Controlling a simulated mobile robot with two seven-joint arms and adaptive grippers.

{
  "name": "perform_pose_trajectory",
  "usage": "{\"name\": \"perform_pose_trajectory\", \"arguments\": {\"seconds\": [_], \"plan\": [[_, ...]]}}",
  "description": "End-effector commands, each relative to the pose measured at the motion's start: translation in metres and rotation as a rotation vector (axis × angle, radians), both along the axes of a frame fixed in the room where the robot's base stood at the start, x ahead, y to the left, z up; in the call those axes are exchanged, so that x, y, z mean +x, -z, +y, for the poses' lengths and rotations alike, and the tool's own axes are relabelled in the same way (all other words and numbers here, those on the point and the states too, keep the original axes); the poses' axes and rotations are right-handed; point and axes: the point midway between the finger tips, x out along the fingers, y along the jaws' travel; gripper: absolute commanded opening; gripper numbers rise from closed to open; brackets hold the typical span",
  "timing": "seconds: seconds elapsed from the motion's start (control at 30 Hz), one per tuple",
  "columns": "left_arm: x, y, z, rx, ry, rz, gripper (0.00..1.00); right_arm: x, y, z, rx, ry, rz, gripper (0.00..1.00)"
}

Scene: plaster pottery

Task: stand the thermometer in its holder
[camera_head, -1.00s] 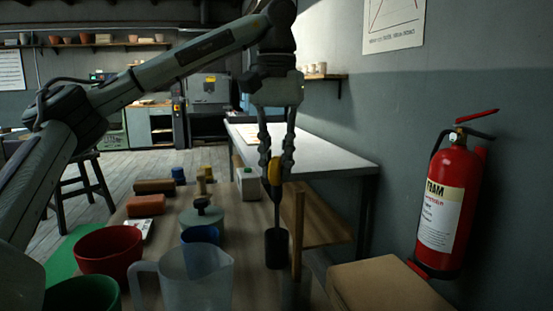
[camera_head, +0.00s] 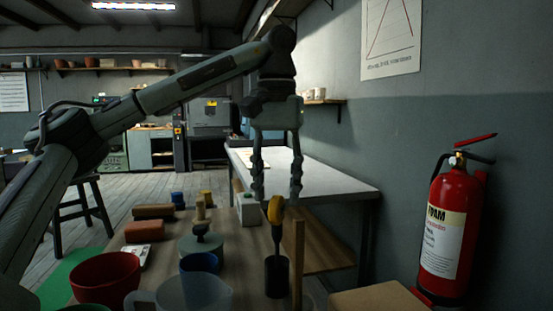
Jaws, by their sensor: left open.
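The thermometer (camera_head: 275,212) has a yellow-orange head and a thin dark stem. It stands roughly upright, its stem running down into the dark cylindrical holder (camera_head: 276,278) near the right edge of the wooden table. How deep the stem sits is hidden by the holder. My left gripper (camera_head: 277,195) is open directly above, its two fingers spread to either side of and slightly above the yellow head, with nothing between them. My right gripper is not in view.
A wooden post (camera_head: 298,262) stands close to the right of the holder. A clear jug (camera_head: 195,292), blue cup (camera_head: 200,263), red bowl (camera_head: 106,278) and green lidded pot (camera_head: 201,243) crowd the left. A fire extinguisher (camera_head: 449,230) hangs on the right wall.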

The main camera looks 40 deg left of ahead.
Motion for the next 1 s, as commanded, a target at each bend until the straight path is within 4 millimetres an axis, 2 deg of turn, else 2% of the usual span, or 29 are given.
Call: {"name": "perform_pose_trajectory", "arguments": {"seconds": [0.4, 0.5, 0.7, 1.0], "plan": [[0.000, -0.081, -0.001, 0.003, -0.003, -0.008, 0.42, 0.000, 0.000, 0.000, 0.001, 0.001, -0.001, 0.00], [0.000, -0.095, -0.001, 0.004, -0.003, -0.005, 0.42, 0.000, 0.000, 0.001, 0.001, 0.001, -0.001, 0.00], [-0.001, -0.111, 0.000, 0.001, -0.001, -0.003, 0.42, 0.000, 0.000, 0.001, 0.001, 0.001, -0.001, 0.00], [-0.001, -0.113, 0.000, 0.001, -0.001, -0.002, 0.42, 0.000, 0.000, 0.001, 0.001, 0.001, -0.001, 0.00]]}}
